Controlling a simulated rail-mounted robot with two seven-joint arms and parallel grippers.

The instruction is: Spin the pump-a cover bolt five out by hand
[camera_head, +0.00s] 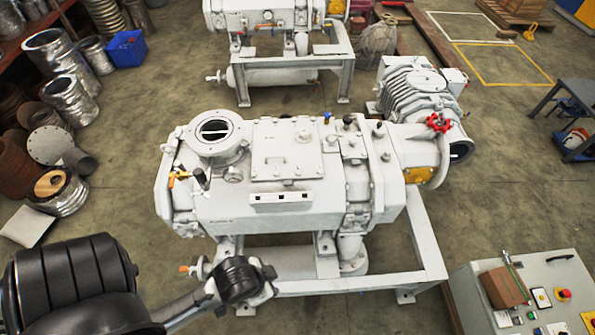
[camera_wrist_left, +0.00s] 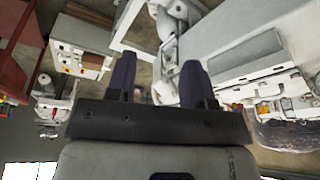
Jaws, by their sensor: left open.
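Two white vacuum pumps stand on frames in the head view: a large near pump (camera_head: 240,200) in the middle and a far pump (camera_head: 262,8) at the top. I cannot tell which is pump-a. The near pump has a square cover plate (camera_head: 285,150) on top, with bolts too small to tell apart. My left arm reaches in from the lower left, in front of the near pump; its gripper is not clear there. In the left wrist view my left gripper (camera_wrist_left: 158,80) has its two dark fingers apart with nothing between them. My right gripper is not in view.
A control cabinet (camera_head: 520,278) with buttons and a brown box (camera_head: 505,286) stands at lower right. A red handwheel (camera_head: 438,123) and round ports stick out of the near pump. Metal ducts (camera_head: 65,100) and a blue bin (camera_head: 127,48) line the left. Space above the pump is clear.

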